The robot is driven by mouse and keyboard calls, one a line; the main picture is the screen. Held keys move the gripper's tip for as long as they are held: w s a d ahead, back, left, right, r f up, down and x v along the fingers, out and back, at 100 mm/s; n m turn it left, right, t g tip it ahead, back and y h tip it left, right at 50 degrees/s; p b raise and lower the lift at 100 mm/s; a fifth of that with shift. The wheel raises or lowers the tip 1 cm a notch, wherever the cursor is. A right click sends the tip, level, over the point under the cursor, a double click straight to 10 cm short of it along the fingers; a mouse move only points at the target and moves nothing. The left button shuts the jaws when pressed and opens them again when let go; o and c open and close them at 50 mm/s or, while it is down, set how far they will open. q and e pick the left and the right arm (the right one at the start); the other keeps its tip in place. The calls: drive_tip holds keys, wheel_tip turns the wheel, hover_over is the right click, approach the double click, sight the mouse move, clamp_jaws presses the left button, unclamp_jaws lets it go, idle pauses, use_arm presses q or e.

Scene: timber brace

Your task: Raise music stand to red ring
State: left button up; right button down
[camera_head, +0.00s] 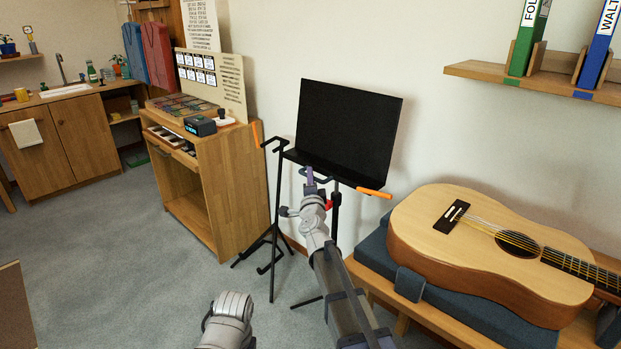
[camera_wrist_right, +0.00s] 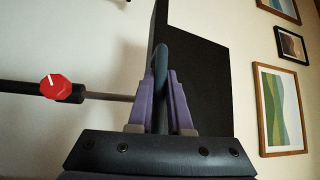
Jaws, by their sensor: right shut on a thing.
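The music stand's black desk (camera_head: 348,130) stands raised and tilted in front of the wall. It also shows as a dark panel in the right wrist view (camera_wrist_right: 205,85). My right gripper (camera_head: 312,180) is at its lower edge. In the wrist view its purple fingers (camera_wrist_right: 160,105) are shut on a dark blue-grey bar (camera_wrist_right: 160,70) by the desk. A red knob with a white mark (camera_wrist_right: 55,87) sits on the black sleeve of the pole, and a thinner grey rod (camera_wrist_right: 108,97) runs from it toward the desk. I cannot make out a red ring. My left gripper is out of view.
A black hooked stand (camera_head: 275,215) rises just left of the music stand. A wooden cabinet (camera_head: 215,175) stands behind left. Grey carpet (camera_head: 120,270) is open at left.

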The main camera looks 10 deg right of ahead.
wheel_tip(320, 180, up, 9)
drive_tip(key=p, duration=0.7)
drive_tip(key=shift+f, duration=0.15)
drive_tip(key=c, duration=0.8)
unclamp_jaws()
drive_tip(key=shift+f, duration=0.1)
drive_tip(key=shift+c, duration=0.2)
drive_tip(key=shift+s, duration=0.1)
drive_tip(key=v, duration=0.7)
drive_tip(key=shift+s+b, duration=0.3)
drive_tip(key=shift+b, duration=0.1)
drive_tip(key=shift+f, duration=0.1)
